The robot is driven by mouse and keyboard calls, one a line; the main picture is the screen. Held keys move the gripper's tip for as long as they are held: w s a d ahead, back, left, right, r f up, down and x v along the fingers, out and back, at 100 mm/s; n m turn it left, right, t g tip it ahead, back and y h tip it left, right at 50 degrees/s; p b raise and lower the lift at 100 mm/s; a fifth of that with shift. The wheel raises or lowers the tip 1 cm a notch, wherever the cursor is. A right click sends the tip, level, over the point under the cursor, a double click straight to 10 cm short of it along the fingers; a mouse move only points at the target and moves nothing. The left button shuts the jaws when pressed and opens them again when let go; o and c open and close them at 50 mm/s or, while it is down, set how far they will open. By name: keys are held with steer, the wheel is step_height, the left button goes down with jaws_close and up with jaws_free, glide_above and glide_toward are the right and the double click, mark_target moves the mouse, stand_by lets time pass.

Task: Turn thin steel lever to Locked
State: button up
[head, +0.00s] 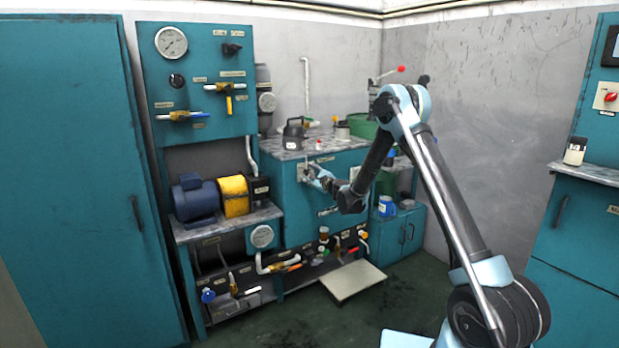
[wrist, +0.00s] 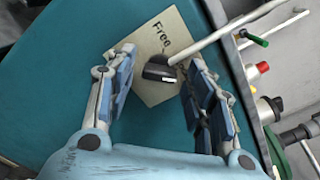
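The thin steel lever (wrist: 222,36) shows in the wrist view as a pale rod running from a black hub (wrist: 157,72) toward the upper right. The hub sits on a beige plate (wrist: 150,42) lettered "Free"; no "Locked" lettering is visible. My gripper (wrist: 160,92) is open, with its blue-padded fingers on either side of the hub. The rod passes by the right finger; I cannot tell whether they touch. In the head view my gripper (head: 312,174) is at the front of the teal cabinet (head: 288,212), and the lever is too small to make out clearly.
In the wrist view, a green-handled lever (wrist: 252,39), a red knob (wrist: 259,70) and other fittings stand along the right side. In the head view, several pipes and valves are low on the cabinet, above a pale platform (head: 353,281). Open floor lies in front.

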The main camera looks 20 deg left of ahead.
steer(key=v, duration=1.2)
stand_by(0.4)
steer(key=s+d+r+n+g, duration=0.2)
steer(key=s+d+r+n, duration=0.2)
steer(key=d+r+n, duration=0.35)
steer(key=s+d+r+n+g+h, duration=0.2)
steer(key=s+d+r+n+h, duration=0.15)
steer(key=s+d, duration=0.75)
steer(key=s+d+f+n+g+h, duration=0.2)
steer(key=s+d+f+h, duration=0.1)
steer(key=s+d, duration=0.7)
steer(key=s+d+f+n+g+h, duration=0.1)
steer(key=s+d+f, duration=0.4)
steer(key=s+d, duration=0.6)
steer(key=s+d+f+n+g+h, duration=0.2)
steer(key=s+d+h, duration=0.4)
steer(key=s+d, duration=0.5)
steer(key=shift+s+d+f+n+g, duration=0.3)
steer(key=shift+s+f+n, duration=0.2)
steer(key=shift+f+n, duration=0.4)
steer(key=shift+f, duration=0.1)
